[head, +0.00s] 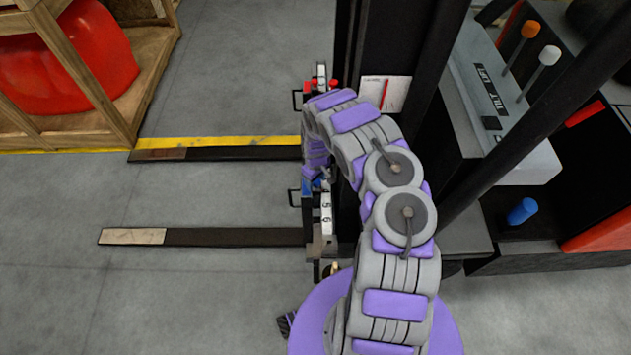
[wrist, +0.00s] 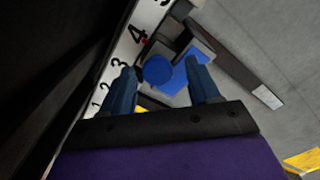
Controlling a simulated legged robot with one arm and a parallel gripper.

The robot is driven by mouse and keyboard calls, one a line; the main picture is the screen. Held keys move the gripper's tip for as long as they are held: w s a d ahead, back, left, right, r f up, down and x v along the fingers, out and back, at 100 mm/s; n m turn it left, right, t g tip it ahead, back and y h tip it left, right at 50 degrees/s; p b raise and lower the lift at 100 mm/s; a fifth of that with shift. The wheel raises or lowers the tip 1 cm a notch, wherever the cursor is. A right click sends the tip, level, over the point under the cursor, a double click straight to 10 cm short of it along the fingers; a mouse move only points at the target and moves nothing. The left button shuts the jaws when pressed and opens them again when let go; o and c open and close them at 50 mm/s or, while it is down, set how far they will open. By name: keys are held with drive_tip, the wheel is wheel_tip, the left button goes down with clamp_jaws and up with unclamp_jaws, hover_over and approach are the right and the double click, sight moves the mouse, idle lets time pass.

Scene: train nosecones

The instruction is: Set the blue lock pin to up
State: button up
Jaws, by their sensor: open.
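The blue lock pin (wrist: 158,70) shows in the wrist view as a round blue knob beside a blue block, next to a white scale strip (wrist: 133,38) with black numbers and a red 4. My gripper (wrist: 163,88) is open, with one dark blue finger on each side of the knob. I cannot tell whether the fingers touch it or whether the pin is up or down. In the head view, blue parts (head: 306,187) show small on the fork carriage, below my gripper's end of the arm, which hides much of that area.
Two black forks (head: 235,237) reach left over the grey floor. Red pins (head: 333,84) sit at the carriage's far end. A dark mast and a lever console (head: 520,150) stand right. A wooden crate (head: 150,75) with a red nosecone (head: 75,60) stands upper left.

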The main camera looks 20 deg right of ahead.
drive_tip(key=shift+d, duration=0.3)
drive_tip(key=shift+c, duration=0.6)
drive_tip(key=shift+a, duration=0.15)
drive_tip(key=c, duration=0.4)
clamp_jaws()
